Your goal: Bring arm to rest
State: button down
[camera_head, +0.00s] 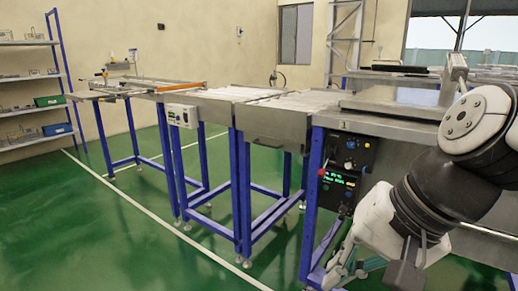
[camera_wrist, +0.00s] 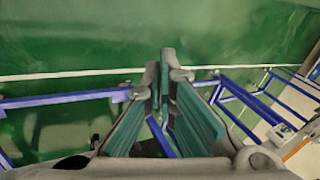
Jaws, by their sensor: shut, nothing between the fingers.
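My arm comes in from the right of the head view and bends down in front of the steel machine bench. My gripper (camera_head: 350,277) hangs low at the bottom of that view, partly cut off by the frame edge. In the wrist view my gripper (camera_wrist: 164,75) shows its teal finger pads, with the fingertips together and nothing between them. The fingers point out over the green floor and the blue frame legs. No object is held.
A steel bench (camera_head: 385,124) with a control panel (camera_head: 345,172) stands close to my arm. Conveyor tables on blue legs (camera_head: 240,190) run to the back left. A shelf (camera_head: 35,95) stands far left. The green floor (camera_head: 120,235) at front left is clear.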

jog(key=s+d+f+n+g+h, duration=0.2)
jog(key=s+d, duration=0.2)
jog(key=s, duration=0.3)
jog(key=s+d+f+n+g+h, duration=0.1)
jog(key=s+d+n+h, duration=0.2)
jog(key=s, duration=0.5)
notch_tip(320, 180, up, 31)
jog(key=d+t+y+p, duration=0.1)
jog(key=t+p, duration=0.3)
jog(key=p, duration=2.5)
jog(key=shift+r+p, duration=0.15)
jog(key=shift+p, duration=0.2)
jog(key=shift+w, duration=0.2)
